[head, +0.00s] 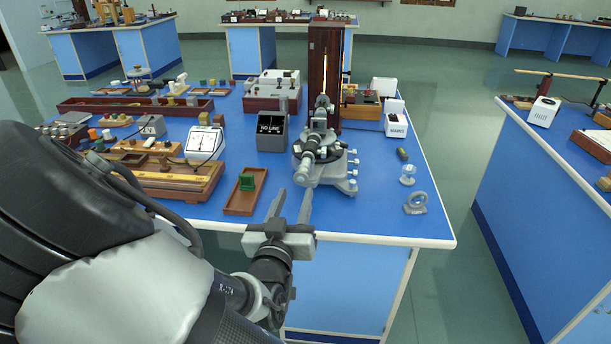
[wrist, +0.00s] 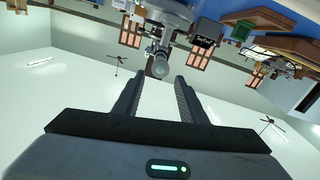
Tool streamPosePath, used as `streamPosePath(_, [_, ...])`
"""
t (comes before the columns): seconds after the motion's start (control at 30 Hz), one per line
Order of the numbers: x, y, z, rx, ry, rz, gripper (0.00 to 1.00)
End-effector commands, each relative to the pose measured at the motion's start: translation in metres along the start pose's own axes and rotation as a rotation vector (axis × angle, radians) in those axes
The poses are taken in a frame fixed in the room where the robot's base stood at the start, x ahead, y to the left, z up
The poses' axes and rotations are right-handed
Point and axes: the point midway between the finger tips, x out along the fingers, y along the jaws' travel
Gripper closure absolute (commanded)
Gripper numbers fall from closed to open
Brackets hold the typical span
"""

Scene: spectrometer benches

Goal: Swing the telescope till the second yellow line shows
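The grey spectrometer stands near the right part of the blue bench, its telescope (head: 306,165) pointing toward me with the eyepiece at the near end. The telescope also shows in the wrist view (wrist: 160,62), past the fingertips and between them in the picture. My gripper (head: 290,196) is open and empty at the bench's front edge, short of the telescope. The gap between its fingers (wrist: 159,77) is clear.
A tall dark red housing (head: 325,70) with a bright slit stands behind the spectrometer. A brown tray with a green block (head: 247,183) lies left of my gripper. A ring stand (head: 415,203) and a small glass piece (head: 407,175) stand to the right.

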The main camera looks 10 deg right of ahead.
Motion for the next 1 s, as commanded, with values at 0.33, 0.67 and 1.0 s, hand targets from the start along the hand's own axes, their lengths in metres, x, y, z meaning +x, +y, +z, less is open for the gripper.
streamPosePath(0.33, [0.080, 0.001, 0.001, -0.001, 0.001, 0.003, 0.62])
streamPosePath(0.67, [0.133, 0.000, 0.001, -0.001, -0.001, 0.000, 0.62])
streamPosePath(1.0, [0.143, -0.001, 0.000, -0.001, -0.001, -0.001, 0.62])
